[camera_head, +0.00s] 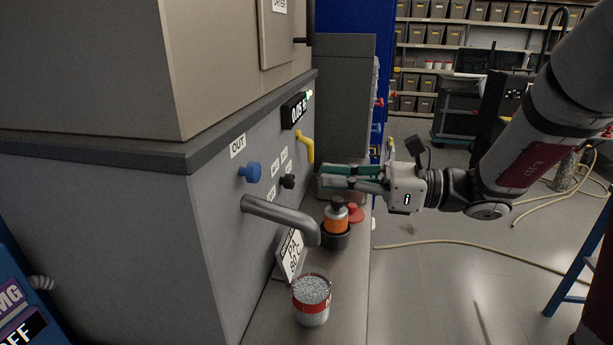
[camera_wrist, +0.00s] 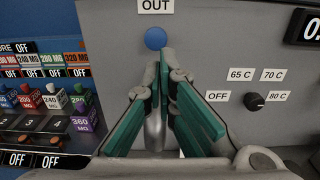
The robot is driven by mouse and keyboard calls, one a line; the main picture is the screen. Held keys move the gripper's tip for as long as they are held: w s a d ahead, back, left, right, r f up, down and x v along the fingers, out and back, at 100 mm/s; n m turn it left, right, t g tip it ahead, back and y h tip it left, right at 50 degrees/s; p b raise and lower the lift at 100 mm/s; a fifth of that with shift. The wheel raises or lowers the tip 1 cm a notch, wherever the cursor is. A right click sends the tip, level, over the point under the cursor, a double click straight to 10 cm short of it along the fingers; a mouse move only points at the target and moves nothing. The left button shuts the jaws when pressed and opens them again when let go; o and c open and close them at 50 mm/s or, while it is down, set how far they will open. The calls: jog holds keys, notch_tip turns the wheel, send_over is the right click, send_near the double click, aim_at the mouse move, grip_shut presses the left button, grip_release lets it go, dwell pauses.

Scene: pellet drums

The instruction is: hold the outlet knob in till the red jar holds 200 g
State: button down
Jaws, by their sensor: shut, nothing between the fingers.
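The outlet knob (camera_head: 250,172) is a blue round knob under an OUT label on the grey machine front. It also shows in the wrist view (camera_wrist: 155,38), just beyond my fingertips. The red jar (camera_head: 312,307) stands on the ledge under the outlet spout (camera_head: 283,215), with grey pellets visible up near its rim. My gripper (camera_head: 326,176) is shut and empty, its green-padded fingers pointing at the machine. In the head view it is to the right of the knob and apart from it. A lit display (camera_head: 296,110) seems to read 0.05, its end cut by the angle.
A black dial (camera_wrist: 254,101) with OFF and temperature labels is right of the knob. A yellow lever (camera_head: 305,146) sticks out above it. An orange bottle (camera_head: 336,216) in a black cup and a leaning sign (camera_head: 291,255) stand on the ledge. A hose (camera_head: 480,250) crosses the floor.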

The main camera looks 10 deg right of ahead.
jog(key=shift+v, duration=0.9)
jog(key=s+a+f+n+g+h, duration=0.2)
jog(key=s+a+n+g+h, duration=0.15)
jog(key=s+n, duration=0.3)
jog(key=s+a+f+n+g+h, duration=0.25)
jog(key=s+n+h, duration=0.2)
jog(key=s, duration=0.35)
jog(key=s+d+r+n+t+h, duration=0.1)
jog(key=s+d+n+t+h, duration=0.3)
jog(key=d+n+h, duration=0.4)
jog(key=s+d+n, duration=0.1)
jog(key=d+n, duration=0.1)
jog(key=n, duration=0.1)
jog(key=shift+d+r+t+h, duration=0.15)
jog(key=shift+r+t+h, duration=0.15)
jog(key=shift+r, duration=0.05)
